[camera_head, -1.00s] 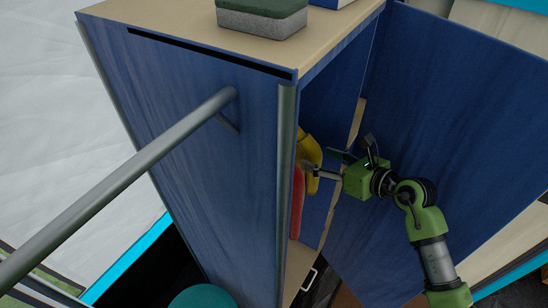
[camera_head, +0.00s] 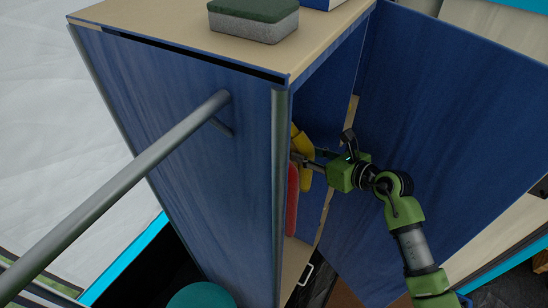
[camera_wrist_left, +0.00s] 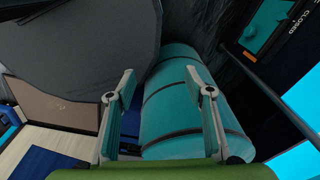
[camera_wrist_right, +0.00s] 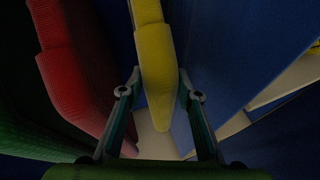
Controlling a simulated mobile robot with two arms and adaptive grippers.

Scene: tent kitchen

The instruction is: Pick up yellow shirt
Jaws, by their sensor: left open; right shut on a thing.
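The yellow shirt (camera_head: 303,140) hangs inside the blue cabinet and is partly hidden by its side panel and my gripper. In the right wrist view, the yellow shirt (camera_wrist_right: 153,60) hangs between the fingers of my right gripper (camera_wrist_right: 160,78), which is shut on it. In the head view, my right gripper (camera_head: 301,161) reaches through the cabinet's open front to the shirt. My left gripper (camera_wrist_left: 161,80) is open and empty in the left wrist view, with a teal cylinder behind its fingers. It is not in the head view.
A red garment (camera_head: 292,195) hangs beside the yellow shirt; it also shows in the right wrist view (camera_wrist_right: 75,85). The blue cabinet (camera_head: 190,150) has its door (camera_head: 440,120) open on the right. A sponge (camera_head: 254,20) lies on top. The teal cylinder (camera_wrist_left: 185,110) is near my left gripper.

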